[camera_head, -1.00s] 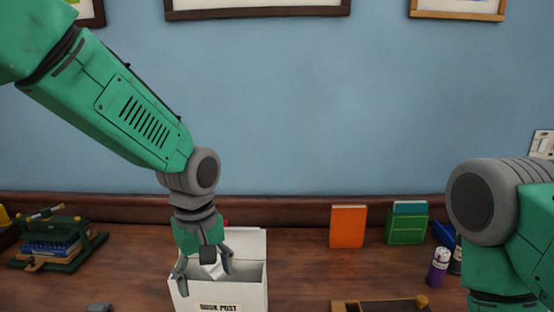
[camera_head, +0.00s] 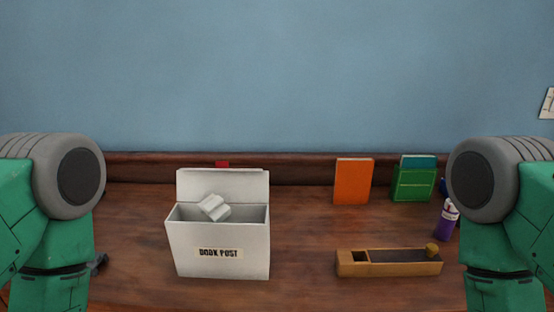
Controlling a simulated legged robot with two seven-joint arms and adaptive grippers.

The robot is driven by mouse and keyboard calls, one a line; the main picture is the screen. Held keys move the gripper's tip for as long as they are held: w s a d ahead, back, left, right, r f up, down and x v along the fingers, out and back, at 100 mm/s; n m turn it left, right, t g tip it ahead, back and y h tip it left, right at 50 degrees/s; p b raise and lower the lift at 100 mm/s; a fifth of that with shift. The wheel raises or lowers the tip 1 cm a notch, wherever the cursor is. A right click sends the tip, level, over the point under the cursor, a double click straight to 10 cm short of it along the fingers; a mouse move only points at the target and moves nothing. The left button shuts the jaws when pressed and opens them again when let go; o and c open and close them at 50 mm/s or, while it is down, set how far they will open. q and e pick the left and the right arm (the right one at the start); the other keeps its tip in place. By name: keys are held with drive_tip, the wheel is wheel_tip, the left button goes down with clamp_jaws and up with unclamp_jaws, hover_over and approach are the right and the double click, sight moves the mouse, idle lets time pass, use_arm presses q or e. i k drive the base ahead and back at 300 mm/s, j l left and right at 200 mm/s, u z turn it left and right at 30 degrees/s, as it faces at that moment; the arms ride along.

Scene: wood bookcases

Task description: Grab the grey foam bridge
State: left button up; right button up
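A small dark grey piece (camera_head: 98,263) shows on the table just right of my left arm. The arm hides most of it, so I cannot tell whether it is the grey foam bridge. A pale, whitish piece with a groove (camera_head: 213,207) sits tilted in the open mouth of the white box (camera_head: 190,250) labelled BOOK POST. Both forearms stand at the picture's sides, and I see neither gripper's fingers.
An orange book (camera_head: 352,182) and a green holder with a teal book (camera_head: 413,182) stand at the back right. A wooden tray (camera_head: 390,269) lies front right, near a purple bottle (camera_head: 446,220). The table between box and tray is clear.

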sight(99, 256)
drive_tip(key=u, duration=1.25)
drive_tip(key=z, duration=0.4)
drive_tip(key=j+z, duration=0.3)
drive_tip(key=z, duration=0.15)
drive_tip(key=i+j+z, duration=0.1)
drive_tip(key=j+z, duration=0.55)
drive_tip(key=z, duration=0.2)
drive_tip(key=k+j+z, duration=0.1)
drive_tip(key=j+z, duration=0.2)
drive_tip(key=z, duration=0.15)
